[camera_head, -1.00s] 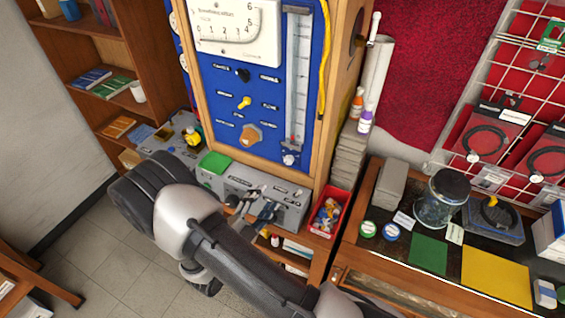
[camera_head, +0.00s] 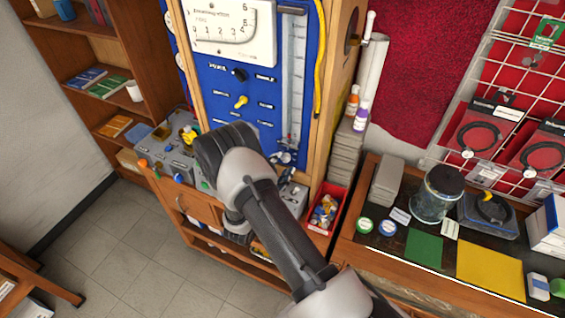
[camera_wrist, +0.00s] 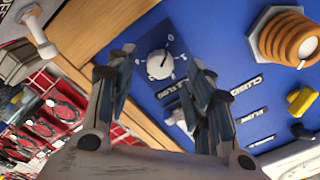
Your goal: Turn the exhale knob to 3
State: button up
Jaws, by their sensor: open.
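A round white knob (camera_wrist: 160,65) with a dark pointer mark sits on the blue panel (camera_wrist: 230,60) in the wrist view. Small marks surround it, but I cannot read them or confirm it is the exhale knob. My gripper (camera_wrist: 161,72) is open and empty. Its fingers show to either side of the knob, apparently short of it; contact is not visible. A copper-brown ringed knob (camera_wrist: 296,40) and a yellow knob (camera_wrist: 301,101) are at the right. In the head view, the yellow knob (camera_head: 241,102) and a black knob (camera_head: 238,74) show; my arm hides the brown knob.
The panel's wooden frame (camera_wrist: 125,25) runs beside the white knob. In the head view, a glass flow tube (camera_head: 294,80) rises on the panel and a yellow hose (camera_head: 320,60) hangs at its right edge. A red bin (camera_head: 326,207) stands below right.

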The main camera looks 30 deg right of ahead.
jog(key=shift+x, duration=1.05)
jog(key=shift+c, duration=0.6)
jog(key=c, duration=1)
